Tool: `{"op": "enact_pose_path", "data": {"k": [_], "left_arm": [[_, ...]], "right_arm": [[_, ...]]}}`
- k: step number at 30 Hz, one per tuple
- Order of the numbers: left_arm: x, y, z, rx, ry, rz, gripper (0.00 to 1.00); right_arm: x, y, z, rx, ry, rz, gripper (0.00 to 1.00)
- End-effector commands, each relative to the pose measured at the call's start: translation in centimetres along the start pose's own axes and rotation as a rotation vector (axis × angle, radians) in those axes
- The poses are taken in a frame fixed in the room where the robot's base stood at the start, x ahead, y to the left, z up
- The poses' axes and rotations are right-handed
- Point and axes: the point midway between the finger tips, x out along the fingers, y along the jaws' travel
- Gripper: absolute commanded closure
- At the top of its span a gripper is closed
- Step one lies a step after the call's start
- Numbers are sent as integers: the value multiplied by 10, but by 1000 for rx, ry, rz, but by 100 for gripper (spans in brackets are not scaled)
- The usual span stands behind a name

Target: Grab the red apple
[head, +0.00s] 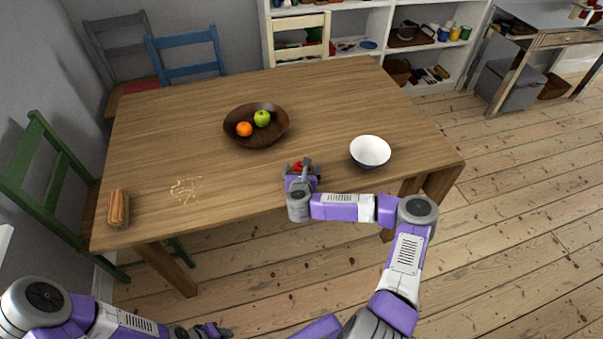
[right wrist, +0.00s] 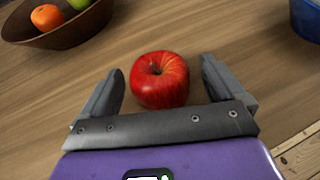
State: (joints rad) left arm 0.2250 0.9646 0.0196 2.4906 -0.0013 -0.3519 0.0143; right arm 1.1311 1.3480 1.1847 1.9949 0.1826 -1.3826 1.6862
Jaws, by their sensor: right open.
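The red apple (right wrist: 160,79) sits on the wooden table, between the two open fingers of my right gripper (right wrist: 160,88) in the right wrist view. In the head view only a bit of the apple (head: 300,166) shows, the rest hidden behind my right gripper (head: 301,171), near the table's front edge. My left gripper (head: 212,331) is low at the bottom of the head view, away from the table; its fingers are too small to read.
A brown bowl (head: 240,141) with an orange (head: 244,129) and a green apple (head: 262,119) stands behind the red apple. A white-and-blue bowl (head: 370,152) stands to its right. A hot dog (head: 118,208) lies at the left edge. Chairs stand around the table.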

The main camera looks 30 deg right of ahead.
Motion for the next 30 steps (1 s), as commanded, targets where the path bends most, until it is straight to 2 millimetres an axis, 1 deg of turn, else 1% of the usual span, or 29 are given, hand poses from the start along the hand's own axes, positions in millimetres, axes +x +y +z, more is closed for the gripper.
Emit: {"op": "enact_pose_path", "data": {"k": [1,3,9,11,21,27,30], "left_arm": [[2,-1,0,0,0,0,57],[2,-1,0,0,0,0,57],[1,0,0,0,0,0,57],[1,0,0,0,0,0,57],[1,0,0,0,0,0,57],[1,0,0,0,0,0,57],[-2,1,0,0,0,0,57]], "right_arm": [[4,0,0,1,0,0,5],[7,1,0,0,0,2,5],[7,1,1,-1,0,2,5],[6,1,1,-1,0,2,12],[6,0,1,-1,0,2,63],[6,1,2,-1,-1,2,64],[4,0,8,-1,-2,2,64]]}}
